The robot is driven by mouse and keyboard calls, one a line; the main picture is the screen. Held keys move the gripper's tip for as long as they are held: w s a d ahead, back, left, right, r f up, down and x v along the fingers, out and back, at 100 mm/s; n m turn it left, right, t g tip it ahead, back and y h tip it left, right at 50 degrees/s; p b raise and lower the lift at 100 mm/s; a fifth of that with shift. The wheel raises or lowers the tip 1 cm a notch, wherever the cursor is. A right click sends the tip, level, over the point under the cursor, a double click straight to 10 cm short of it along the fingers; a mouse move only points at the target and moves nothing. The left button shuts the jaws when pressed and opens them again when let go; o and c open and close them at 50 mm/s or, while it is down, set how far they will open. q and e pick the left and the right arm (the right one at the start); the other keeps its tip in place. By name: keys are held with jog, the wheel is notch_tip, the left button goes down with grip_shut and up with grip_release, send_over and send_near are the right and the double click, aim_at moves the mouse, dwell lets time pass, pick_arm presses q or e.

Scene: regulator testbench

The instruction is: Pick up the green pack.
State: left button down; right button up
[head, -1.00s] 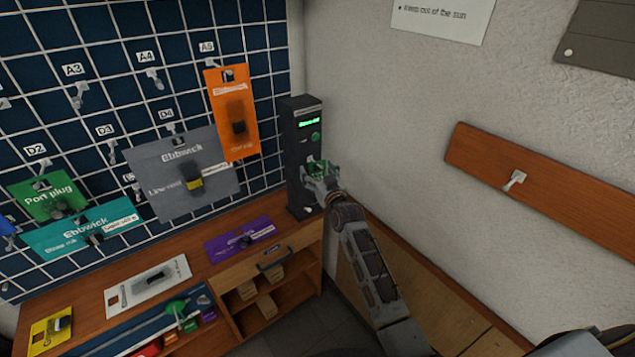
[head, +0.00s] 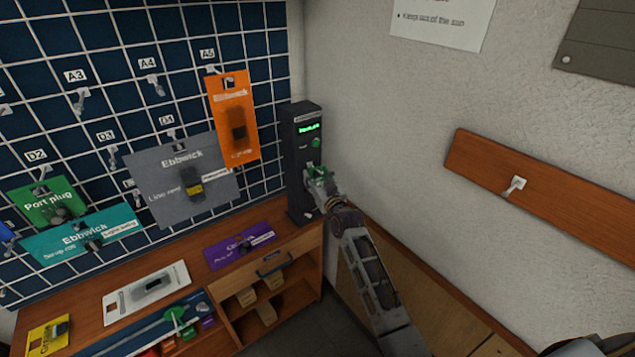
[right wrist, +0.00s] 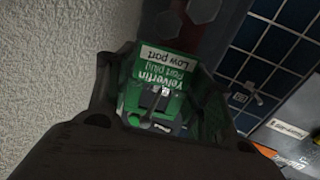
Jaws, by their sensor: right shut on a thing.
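A green pack labelled "Yelvertin Port plug" and "Low port" (right wrist: 168,78) fills the middle of the right wrist view, upside down. My right gripper (head: 318,178) is shut on it, and a little of its green shows at the fingers in the head view. The gripper is at the front of a dark upright unit (head: 300,150) with a lit green display. I cannot tell whether the pack touches the unit. Another green pack marked "Port plug" (head: 48,203) hangs at D2 on the grid wall. My left gripper is not in view.
Grey (head: 180,182), orange (head: 234,120) and teal (head: 82,236) packs hang on the grid. Purple (head: 238,246), white (head: 148,290) and yellow (head: 47,334) packs lie on the wooden bench. A wooden rail with a hook (head: 555,195) is on the right wall.

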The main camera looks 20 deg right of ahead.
jog(key=shift+r, duration=0.85)
jog(key=shift+s+f, duration=0.15)
jog(key=shift+s, duration=0.4)
jog(key=s+d+b, duration=0.1)
jog(key=s, duration=1.5)
jog(key=shift+s+d, duration=0.3)
jog(key=shift+s, duration=0.1)
jog(key=shift+r, duration=0.2)
